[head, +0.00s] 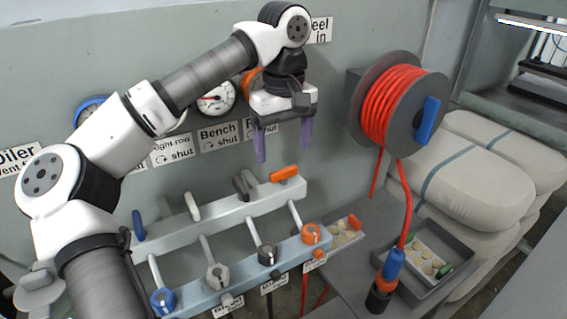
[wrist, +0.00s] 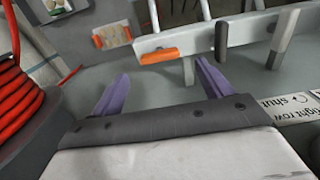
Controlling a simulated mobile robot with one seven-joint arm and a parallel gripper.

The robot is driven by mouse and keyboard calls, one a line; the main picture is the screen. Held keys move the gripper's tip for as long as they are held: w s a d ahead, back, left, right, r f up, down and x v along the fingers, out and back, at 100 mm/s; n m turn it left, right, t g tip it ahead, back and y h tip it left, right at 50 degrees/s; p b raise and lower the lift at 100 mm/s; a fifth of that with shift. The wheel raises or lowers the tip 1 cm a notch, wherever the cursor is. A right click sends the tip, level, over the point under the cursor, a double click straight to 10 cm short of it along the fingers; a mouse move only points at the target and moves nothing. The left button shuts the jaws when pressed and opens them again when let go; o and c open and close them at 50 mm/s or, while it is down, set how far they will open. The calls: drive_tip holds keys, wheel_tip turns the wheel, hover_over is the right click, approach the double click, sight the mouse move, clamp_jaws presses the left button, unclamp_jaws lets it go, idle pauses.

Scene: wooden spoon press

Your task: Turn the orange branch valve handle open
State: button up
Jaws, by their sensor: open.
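The orange lever handle (head: 285,174) lies lengthwise along the right end of the upper pale rail (head: 222,217). It also shows in the wrist view (wrist: 158,55), just beyond and between my fingers. My gripper (head: 284,154) is open and empty, its purple fingers pointing down above the orange lever. In the wrist view (wrist: 162,68) the two fingers are spread wide, apart from the lever. An orange round knob (head: 311,234) sits on the lower rail, joined by a rod to the upper one. The frames do not name which orange part is the branch valve.
Dark grey (head: 241,186), white (head: 192,206) and blue (head: 138,226) levers stand crosswise on the upper rail. A red hose reel (head: 398,105) is at the right, its hose hanging down. A gauge (head: 217,98) and signs are on the wall behind. A grey tray (head: 462,262) lies lower right.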

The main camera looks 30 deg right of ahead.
sight(284, 169)
drive_tip(key=shift+f+p, duration=0.35)
drive_tip(key=shift+f, duration=2.45)
drive_tip(key=c, duration=1)
